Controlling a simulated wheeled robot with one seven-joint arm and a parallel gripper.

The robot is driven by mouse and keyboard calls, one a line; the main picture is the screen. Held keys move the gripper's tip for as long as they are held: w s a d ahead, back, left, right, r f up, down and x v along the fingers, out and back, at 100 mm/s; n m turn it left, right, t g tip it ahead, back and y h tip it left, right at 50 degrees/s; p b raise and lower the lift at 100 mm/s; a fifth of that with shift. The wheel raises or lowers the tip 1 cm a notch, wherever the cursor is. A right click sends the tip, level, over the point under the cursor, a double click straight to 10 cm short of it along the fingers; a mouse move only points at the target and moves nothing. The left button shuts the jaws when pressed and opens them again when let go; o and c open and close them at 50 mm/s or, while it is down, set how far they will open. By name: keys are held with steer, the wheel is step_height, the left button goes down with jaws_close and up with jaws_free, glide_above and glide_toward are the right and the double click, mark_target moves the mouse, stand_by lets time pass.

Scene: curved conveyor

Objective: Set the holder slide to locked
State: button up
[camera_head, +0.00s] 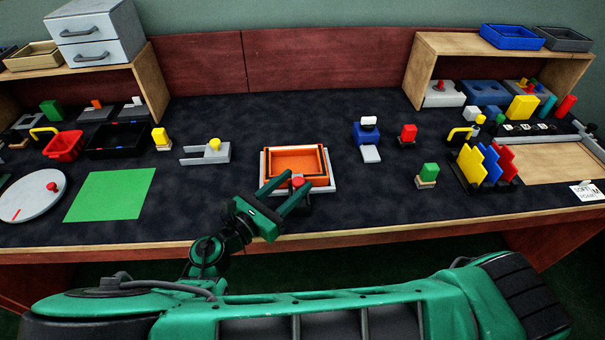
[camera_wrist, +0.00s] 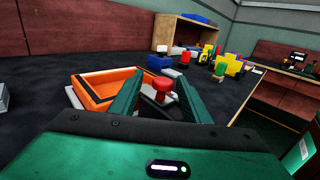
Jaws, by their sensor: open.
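An orange tray (camera_head: 297,151) sits in a light grey holder (camera_head: 331,185) near the front middle of the table. At the holder's front side is a slide with a red knob (camera_head: 300,182), which also shows in the wrist view (camera_wrist: 162,84). My gripper (camera_head: 301,178) is open, with its green fingers reaching toward the knob. In the wrist view the knob appears between the two fingers (camera_wrist: 162,74). I cannot tell whether either finger touches it. The slide's lower part is partly hidden by the fingers, and no lock marking is readable.
A green mat (camera_head: 110,195) and a white disc (camera_head: 30,200) lie to the left. A grey piece with a yellow knob (camera_head: 208,152) is left of the holder. A blue block (camera_head: 367,134) and a green block (camera_head: 428,173) stand to the right. The table around the holder is clear.

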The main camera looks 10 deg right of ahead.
mark_target(293, 184)
steer(key=shift+v, duration=2.25)
